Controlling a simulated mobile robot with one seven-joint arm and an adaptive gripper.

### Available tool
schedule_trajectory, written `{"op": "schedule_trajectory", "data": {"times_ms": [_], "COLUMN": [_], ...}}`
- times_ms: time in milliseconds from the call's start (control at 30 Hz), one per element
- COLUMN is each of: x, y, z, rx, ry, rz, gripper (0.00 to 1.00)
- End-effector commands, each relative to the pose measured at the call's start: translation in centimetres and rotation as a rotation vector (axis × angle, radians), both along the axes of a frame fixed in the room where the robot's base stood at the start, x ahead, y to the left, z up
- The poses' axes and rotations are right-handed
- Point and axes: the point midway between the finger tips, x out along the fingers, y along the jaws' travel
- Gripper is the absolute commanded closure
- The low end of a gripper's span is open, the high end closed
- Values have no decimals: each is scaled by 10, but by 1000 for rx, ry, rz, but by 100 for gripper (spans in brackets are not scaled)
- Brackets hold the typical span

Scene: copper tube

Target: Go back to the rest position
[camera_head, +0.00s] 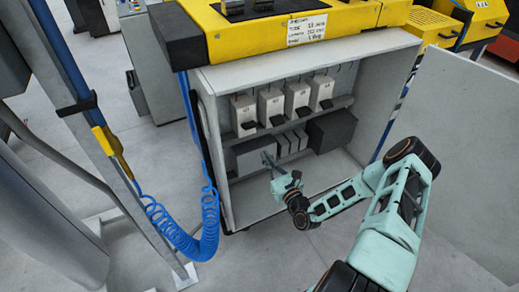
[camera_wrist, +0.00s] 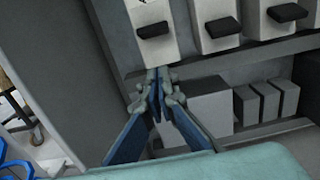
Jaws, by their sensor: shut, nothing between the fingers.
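My gripper (camera_head: 268,160) is at the end of my pale green arm, inside the open grey cabinet (camera_head: 240,76). It points at the left part of the cabinet, in front of the lower boxes. In the wrist view my gripper (camera_wrist: 157,77) has its blue fingers shut with nothing between them. The fingertips appear just below a white box with a black handle (camera_wrist: 152,30); whether they touch anything there cannot be told. No copper tube shows in either view.
A shelf (camera_head: 343,103) carries several white boxes above a dark box (camera_head: 332,130). The open cabinet door (camera_head: 462,120) stands at the right. A blue coiled hose (camera_head: 205,225) hangs left of the cabinet. Yellow equipment (camera_head: 260,38) sits on top.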

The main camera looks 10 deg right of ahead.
Motion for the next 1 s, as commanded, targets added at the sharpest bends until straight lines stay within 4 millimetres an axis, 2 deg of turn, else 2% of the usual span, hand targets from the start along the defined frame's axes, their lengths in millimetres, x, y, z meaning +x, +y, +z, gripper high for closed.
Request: {"op": "schedule_trajectory", "data": {"times_ms": [200, 767, 867, 1000], "x": [-16, -17, -15, -12], "y": [-5, -5, -2, 13], "z": [1, 2, 11, 41], "rx": [0, -3, -25, -109], "ry": [0, -2, -14, -56], "rz": [-1, 3, 34, 158], "gripper": [100, 100, 100, 100]}}
